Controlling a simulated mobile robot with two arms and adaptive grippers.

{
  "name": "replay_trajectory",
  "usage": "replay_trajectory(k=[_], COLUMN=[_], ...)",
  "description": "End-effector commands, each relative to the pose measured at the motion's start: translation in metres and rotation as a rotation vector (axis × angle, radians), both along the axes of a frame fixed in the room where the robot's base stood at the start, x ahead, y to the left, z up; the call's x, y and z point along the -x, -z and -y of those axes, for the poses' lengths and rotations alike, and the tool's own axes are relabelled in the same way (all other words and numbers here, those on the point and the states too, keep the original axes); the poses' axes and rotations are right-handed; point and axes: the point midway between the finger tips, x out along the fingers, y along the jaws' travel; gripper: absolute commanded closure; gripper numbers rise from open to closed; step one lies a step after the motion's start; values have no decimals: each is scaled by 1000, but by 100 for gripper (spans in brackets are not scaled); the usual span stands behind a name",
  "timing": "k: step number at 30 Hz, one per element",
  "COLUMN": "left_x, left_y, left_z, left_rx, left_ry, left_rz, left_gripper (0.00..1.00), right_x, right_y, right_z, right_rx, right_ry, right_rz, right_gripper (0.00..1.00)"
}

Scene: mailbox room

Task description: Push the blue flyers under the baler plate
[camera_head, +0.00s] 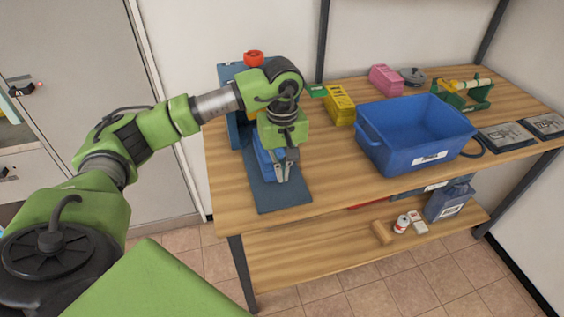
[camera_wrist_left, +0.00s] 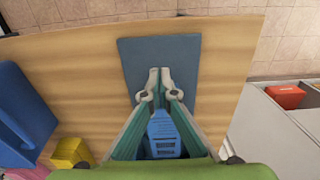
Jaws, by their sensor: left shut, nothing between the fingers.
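The baler (camera_head: 232,72) stands at the left end of the wooden table, a blue frame with a red knob (camera_head: 253,58) on top. Its flat dark-blue base (camera_head: 282,198) reaches toward the front edge and also shows in the left wrist view (camera_wrist_left: 188,62). My left gripper (camera_head: 282,176) points down over this base, shut and empty, its fingertips close together in the left wrist view (camera_wrist_left: 159,80). A bright blue slotted piece (camera_wrist_left: 163,132) lies behind the fingers; I cannot tell whether it is the flyers or the plate. My arm hides much of the baler.
A blue bin (camera_head: 415,135) stands mid-table. A green tape dispenser (camera_head: 463,94) is at the back right. The lower shelf (camera_head: 330,255) holds several small things. Bare wood lies between base and bin.

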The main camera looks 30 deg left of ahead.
Motion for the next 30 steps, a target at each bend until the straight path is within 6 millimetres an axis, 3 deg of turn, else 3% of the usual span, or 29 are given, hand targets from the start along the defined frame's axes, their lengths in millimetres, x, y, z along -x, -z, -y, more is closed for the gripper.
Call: replay_trajectory(k=[8, 16, 30], left_x=[2, -22, -26], left_y=[60, 57, 59], left_z=[1, -25, -30], left_rx=[3, 3, 3], left_ry=[0, -1, 1], left_rz=[-6, 0, 1], left_gripper=[100, 100, 100], right_x=[0, 0, 0], right_y=[-18, -30, -31], right_z=[0, 0, 0], right_rx=[0, 0, 0], right_ry=[0, 0, 0], right_rz=[0, 0, 0], right_gripper=[100, 100, 100])
